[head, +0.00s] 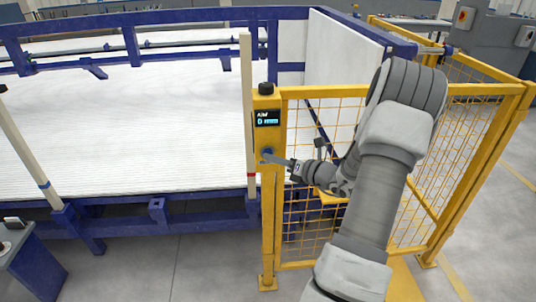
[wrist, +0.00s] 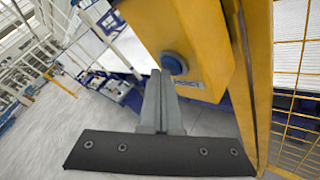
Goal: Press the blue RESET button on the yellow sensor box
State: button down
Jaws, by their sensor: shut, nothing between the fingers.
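The yellow sensor box (head: 267,128) is mounted on the yellow fence post, with a small lit display (head: 267,117) and a black knob on top. The blue RESET button (head: 267,153) is low on its front face. In the wrist view the yellow box (wrist: 190,35) fills the upper middle, and the blue button (wrist: 173,63) sits just beyond my fingertips. My gripper (head: 268,158) is shut and empty, its fingertips at the button from the right. In the wrist view my gripper (wrist: 157,74) has its fingers together beside the button's lower left. I cannot tell whether they touch it.
A yellow mesh fence (head: 330,130) stands right behind the box and my arm. A cream post (head: 247,110) rises just left of the box. A blue-framed table (head: 150,203) with a white surface lies to the left. The floor in front is clear.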

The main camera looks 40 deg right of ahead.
jog(key=shift+w+d, duration=0.1)
jog(key=shift+w, duration=0.05)
dwell(0.5)
jog(key=shift+s+a, duration=0.4)
jog(key=shift+s, duration=0.3)
jog(key=s+a, duration=0.1)
jog(key=s, duration=0.2)
jog(key=s+a, duration=0.1)
jog(key=shift+s+a+p, duration=0.15)
jog(key=shift+a+p, duration=0.2)
jog(key=shift+p, duration=0.05)
dwell(0.5)
